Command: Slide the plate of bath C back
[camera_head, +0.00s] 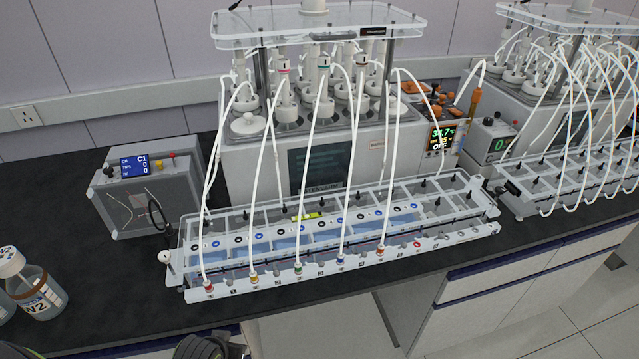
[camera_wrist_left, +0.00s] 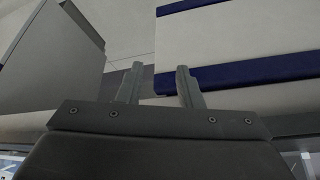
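In the head view a grey water bath (camera_head: 250,150) stands at the back of the dark bench. White-capped bottles with tubes stand in it. A clear plate (camera_head: 290,36) is held above them on dark posts. The small control box (camera_head: 150,190) left of this bath has a display that seems to read C1; I cannot read a bath letter on the plate itself. My left gripper (camera_wrist_left: 160,88) shows in the left wrist view with its two fingers apart and nothing between them. It faces cabinet fronts, away from any plate. My right gripper is not in view.
A long clear-topped tray unit (camera_head: 340,265) with tubes lies in front of the bath, along the bench edge. A second bath (camera_head: 500,140) with its own clear plate (camera_head: 560,20) stands right. Bottles, one marked N2 (camera_head: 40,295), stand front left. Bench (camera_head: 110,290) is bare between.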

